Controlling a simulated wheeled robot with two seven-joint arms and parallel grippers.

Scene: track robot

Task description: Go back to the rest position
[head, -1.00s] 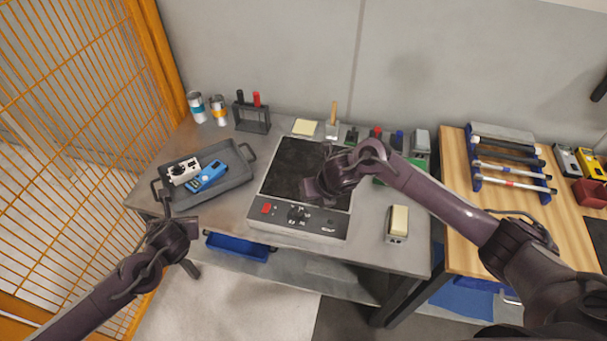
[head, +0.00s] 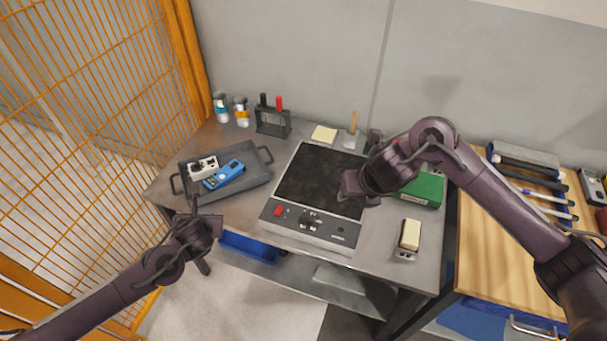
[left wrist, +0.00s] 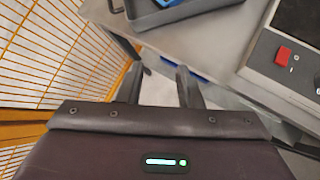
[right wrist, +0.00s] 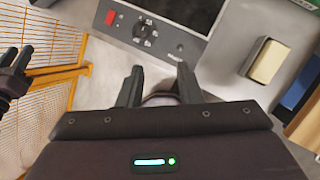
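My left gripper (head: 208,236) is in front of the table's left front edge, below the grey tray (head: 258,182). Its two fingers stand apart with nothing between them in the left wrist view (left wrist: 158,85). My right gripper (head: 352,190) is above the right side of the black-topped device (head: 318,178) and hides part of it. Its fingers are also apart in the right wrist view (right wrist: 158,80), and no object is gripped. A dark curved part shows behind the gap; I cannot tell what it is.
The tray holds a white device (head: 203,167) and a blue device (head: 224,175). Cans (head: 241,112) and a rack (head: 272,122) stand behind. A cream-topped block (head: 410,235) and a green box (head: 424,188) are at right. An orange mesh fence (head: 90,130) borders the left.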

